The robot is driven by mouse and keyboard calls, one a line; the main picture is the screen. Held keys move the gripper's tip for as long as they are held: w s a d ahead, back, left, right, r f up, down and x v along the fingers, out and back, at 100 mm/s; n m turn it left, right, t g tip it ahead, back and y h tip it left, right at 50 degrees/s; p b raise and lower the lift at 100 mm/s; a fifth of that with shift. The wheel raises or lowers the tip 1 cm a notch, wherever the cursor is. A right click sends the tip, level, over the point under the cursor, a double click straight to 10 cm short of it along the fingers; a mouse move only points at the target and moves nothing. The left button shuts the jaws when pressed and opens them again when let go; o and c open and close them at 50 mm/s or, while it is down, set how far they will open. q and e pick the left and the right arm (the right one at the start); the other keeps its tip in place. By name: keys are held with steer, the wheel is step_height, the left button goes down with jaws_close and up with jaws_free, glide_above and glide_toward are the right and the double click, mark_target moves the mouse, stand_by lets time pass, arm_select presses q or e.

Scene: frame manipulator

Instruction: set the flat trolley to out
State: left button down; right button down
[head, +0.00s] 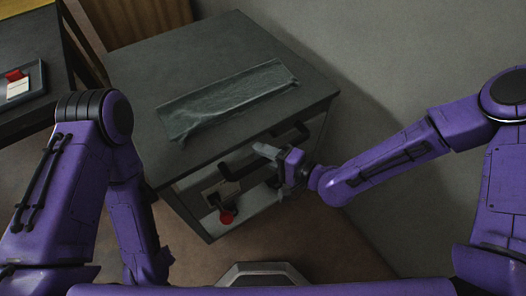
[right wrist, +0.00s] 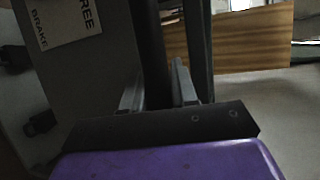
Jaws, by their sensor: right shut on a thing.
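The flat trolley appears to be the grey, box-like unit with a flat top (head: 225,65) in the middle of the head view. A dark bar handle (head: 239,162) runs along its front. My right gripper (head: 272,158) is at this handle, with its fingers shut on the bar. In the right wrist view the dark bar (right wrist: 152,50) passes between the fingers of the gripper (right wrist: 158,92). A label (right wrist: 65,22) reading "BRAKE" and "FREE" is on the front. A red knob (head: 227,217) sits low on the front. My left gripper is not in view.
A long, shallow grey, crumpled-looking piece (head: 228,98) lies on the top. A dark table (head: 35,109) with a tray (head: 38,88) stands at the left. A wall (head: 400,60) is close on the right. Brown floor (head: 310,240) is open in front.

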steer(key=shift+s+f, duration=0.15)
steer(key=shift+s, duration=0.1)
steer(key=c, duration=1.3)
jaws_free()
steer(key=shift+o, duration=0.3)
steer(key=shift+s+d, duration=0.1)
steer(key=shift+d, duration=0.1)
steer(key=p+v, duration=0.1)
steer(key=v, duration=0.9)
steer(key=shift+s+d, duration=0.2)
